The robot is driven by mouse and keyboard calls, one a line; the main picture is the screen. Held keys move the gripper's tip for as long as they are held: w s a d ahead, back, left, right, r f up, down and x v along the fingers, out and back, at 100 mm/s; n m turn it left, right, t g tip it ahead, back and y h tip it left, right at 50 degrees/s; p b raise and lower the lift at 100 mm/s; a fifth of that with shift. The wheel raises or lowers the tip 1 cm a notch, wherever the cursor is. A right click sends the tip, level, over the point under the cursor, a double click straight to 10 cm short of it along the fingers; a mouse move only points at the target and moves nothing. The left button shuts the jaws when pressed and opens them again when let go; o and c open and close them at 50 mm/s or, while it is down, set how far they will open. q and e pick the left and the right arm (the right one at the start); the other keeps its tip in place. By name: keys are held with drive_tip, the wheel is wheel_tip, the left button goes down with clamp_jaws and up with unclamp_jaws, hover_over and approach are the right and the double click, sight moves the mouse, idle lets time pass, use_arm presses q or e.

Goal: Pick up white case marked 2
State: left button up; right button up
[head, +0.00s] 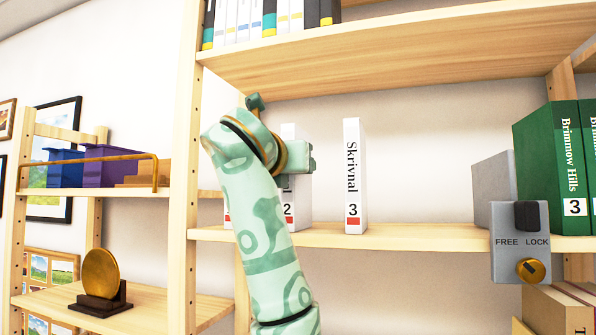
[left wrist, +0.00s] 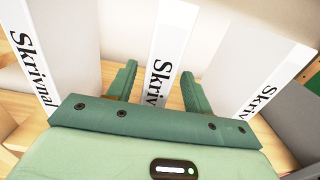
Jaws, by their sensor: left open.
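The white case marked 2 (head: 302,207) stands upright on the middle shelf, partly hidden behind my left arm and gripper (head: 308,158). In the left wrist view, the middle white case (left wrist: 160,50) with black "Skriv" lettering lies between the two fingers of my open left gripper (left wrist: 158,75). The fingers are on either side of it; I cannot tell whether they touch it. The white case marked 3 (head: 354,180), labelled Skrivnal, stands to the right. Another white case (head: 227,215) is mostly hidden to the left. My right gripper is not in view.
Green books (head: 550,160) and a grey box with a FREE/LOCK plate (head: 520,243) stand at the right. An upper shelf (head: 400,50) overhangs the cases. A wooden upright (head: 185,180) stands left. Shelf space right of case 3 is clear.

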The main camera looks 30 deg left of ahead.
use_arm(q)
drive_tip(key=p+x, duration=0.2)
drive_tip(key=x, duration=0.2)
drive_tip(key=shift+w+a+f, duration=0.15)
drive_tip(key=shift+a, duration=0.1)
drive_tip(key=shift+d, duration=0.1)
drive_tip(key=c, duration=0.9)
clamp_jaws()
